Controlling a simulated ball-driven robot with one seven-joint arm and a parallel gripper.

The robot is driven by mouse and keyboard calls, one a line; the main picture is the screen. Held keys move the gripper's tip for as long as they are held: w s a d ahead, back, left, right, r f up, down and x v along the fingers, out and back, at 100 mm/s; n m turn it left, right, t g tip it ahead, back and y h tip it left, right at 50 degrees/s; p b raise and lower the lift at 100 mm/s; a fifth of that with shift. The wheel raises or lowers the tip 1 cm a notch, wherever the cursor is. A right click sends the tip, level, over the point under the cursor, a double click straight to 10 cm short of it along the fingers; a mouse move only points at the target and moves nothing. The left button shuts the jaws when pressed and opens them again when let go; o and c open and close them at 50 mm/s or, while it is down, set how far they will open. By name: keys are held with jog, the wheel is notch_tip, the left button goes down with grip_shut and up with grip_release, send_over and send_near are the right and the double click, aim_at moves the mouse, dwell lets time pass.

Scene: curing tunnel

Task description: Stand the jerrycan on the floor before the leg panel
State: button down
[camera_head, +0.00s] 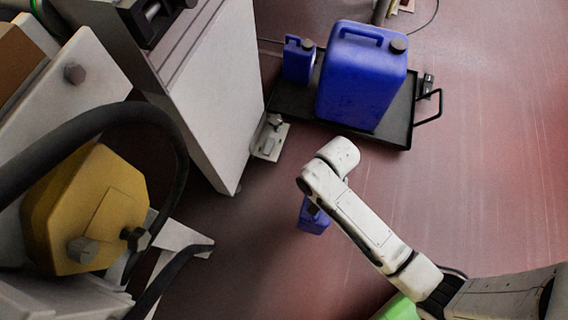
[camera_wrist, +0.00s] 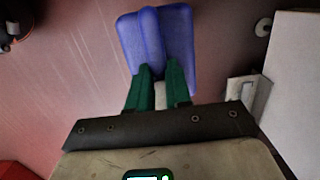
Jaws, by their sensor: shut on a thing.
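A small blue jerrycan (camera_head: 313,222) shows below the end of my arm in the head view, partly hidden by the arm. In the wrist view, the green fingers of my gripper (camera_wrist: 161,75) are shut on the blue jerrycan (camera_wrist: 128,40), which extends beyond the fingertips. Whether its base touches the floor cannot be told. The pale leg panel (camera_head: 212,95) of the machine stands to the left and behind the jerrycan in the head view, apart from it. A pale panel (camera_wrist: 295,90) also shows at the right of the wrist view.
A black tray (camera_head: 392,136) behind my arm carries a large blue canister (camera_head: 360,85) and a smaller blue one (camera_head: 298,60). A yellow housing (camera_head: 85,210) with a black hose (camera_head: 180,150) is at left. A floor bracket (camera_head: 268,140) sits by the panel. Reddish floor is clear at right.

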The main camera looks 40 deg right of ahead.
jog(key=w+a+f+b, duration=0.4)
jog(key=w+f+b, duration=0.5)
jog(key=w+f, duration=0.1)
jog(key=shift+w+a+f, duration=0.2)
jog(key=shift+w+f, duration=0.15)
jog(key=shift+f, duration=0.65)
jog(key=c, duration=1.1)
grip_release()
jog(key=shift+o, duration=0.2)
